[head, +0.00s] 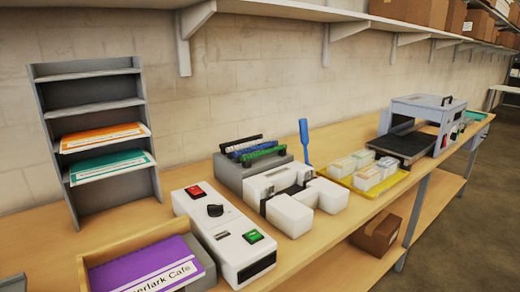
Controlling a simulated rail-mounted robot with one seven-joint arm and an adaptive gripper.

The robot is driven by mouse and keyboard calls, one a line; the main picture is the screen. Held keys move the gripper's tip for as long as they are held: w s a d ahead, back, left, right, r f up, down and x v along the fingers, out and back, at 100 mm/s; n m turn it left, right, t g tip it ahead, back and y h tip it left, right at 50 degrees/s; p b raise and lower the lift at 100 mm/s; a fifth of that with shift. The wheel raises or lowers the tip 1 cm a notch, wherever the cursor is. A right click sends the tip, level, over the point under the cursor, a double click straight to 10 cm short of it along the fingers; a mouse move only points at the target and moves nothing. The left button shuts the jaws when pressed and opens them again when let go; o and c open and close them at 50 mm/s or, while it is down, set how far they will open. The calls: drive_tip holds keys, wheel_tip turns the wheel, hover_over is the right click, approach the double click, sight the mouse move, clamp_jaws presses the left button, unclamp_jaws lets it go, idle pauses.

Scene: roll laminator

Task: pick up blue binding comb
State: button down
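The blue binding comb (252,148) lies in a grey comb holder (232,179) near the wall, at the middle of the head view. It sits between a black comb (240,143) behind it and a green comb (263,154) in front. The combs lie side by side and close together, so part of the blue comb is hidden by the green one. I do not see my gripper in this view, and nothing is seen touching the comb.
A white machine (283,181) stands in front of the holder, with an upright blue lever (304,140) close by. A white control box (224,232) is at front left. A yellow tray (346,183) with card stacks lies right. A shelf (290,10) runs above.

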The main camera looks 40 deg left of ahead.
idle(0.3)
drive_tip(key=c, duration=1)
unclamp_jaws()
